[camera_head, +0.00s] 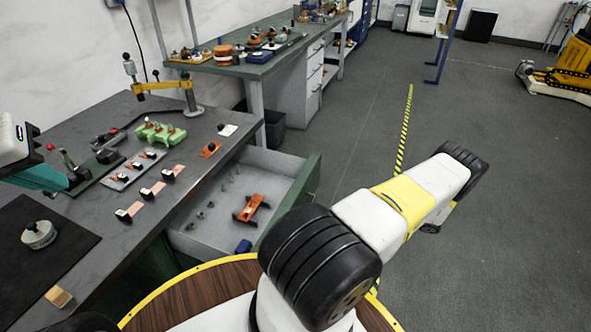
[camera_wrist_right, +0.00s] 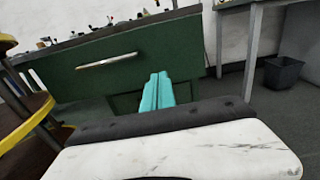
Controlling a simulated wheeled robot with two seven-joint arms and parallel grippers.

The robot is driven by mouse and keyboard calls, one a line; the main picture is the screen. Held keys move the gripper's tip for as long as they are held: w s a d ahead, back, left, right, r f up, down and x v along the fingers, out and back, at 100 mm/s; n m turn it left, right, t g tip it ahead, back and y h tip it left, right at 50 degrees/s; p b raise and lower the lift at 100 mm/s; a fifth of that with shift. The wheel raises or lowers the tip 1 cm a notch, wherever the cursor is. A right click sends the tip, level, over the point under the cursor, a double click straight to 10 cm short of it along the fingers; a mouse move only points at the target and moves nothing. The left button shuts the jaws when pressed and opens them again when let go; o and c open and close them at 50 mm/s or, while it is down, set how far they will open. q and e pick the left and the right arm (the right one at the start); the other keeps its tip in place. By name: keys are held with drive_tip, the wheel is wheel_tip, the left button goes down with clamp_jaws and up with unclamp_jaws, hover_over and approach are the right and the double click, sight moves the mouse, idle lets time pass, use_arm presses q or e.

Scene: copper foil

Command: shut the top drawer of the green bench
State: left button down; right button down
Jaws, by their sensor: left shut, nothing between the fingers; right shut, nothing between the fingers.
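The top drawer (camera_head: 212,236) of the green bench (camera_head: 60,262) stands pulled out, its grey inside open to view. Its green front (camera_head: 303,192) is partly covered by my right arm in the head view. The wrist view shows the green front (camera_wrist_right: 150,62) with a silver handle (camera_wrist_right: 107,60). My right gripper (camera_wrist_right: 157,92) has its teal fingers shut and empty, pointing at the front's lower part, right of the handle; I cannot tell whether they touch. My left gripper (camera_head: 72,179) is shut and empty above the bench top at the left.
The drawer holds an orange part (camera_head: 251,207), a blue block (camera_head: 243,246) and several small pieces. Tools and parts crowd the bench top. A second bench (camera_head: 262,68) and a dark bin (camera_wrist_right: 282,74) stand beyond.

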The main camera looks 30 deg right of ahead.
approach(311, 189)
drive_tip(key=x, duration=0.7)
drive_tip(key=shift+s+a+r, duration=0.15)
drive_tip(key=shift+s+r, duration=0.05)
drive_tip(key=x, duration=3.1)
drive_tip(key=shift+w+r, duration=0.35)
drive_tip(key=shift+w, duration=0.15)
drive_tip(key=shift+w+a, duration=0.15)
drive_tip(key=shift+w, duration=0.05)
drive_tip(key=shift+w+r+t, duration=0.1)
drive_tip(key=shift+r+t, duration=0.05)
drive_tip(key=shift+t, duration=0.15)
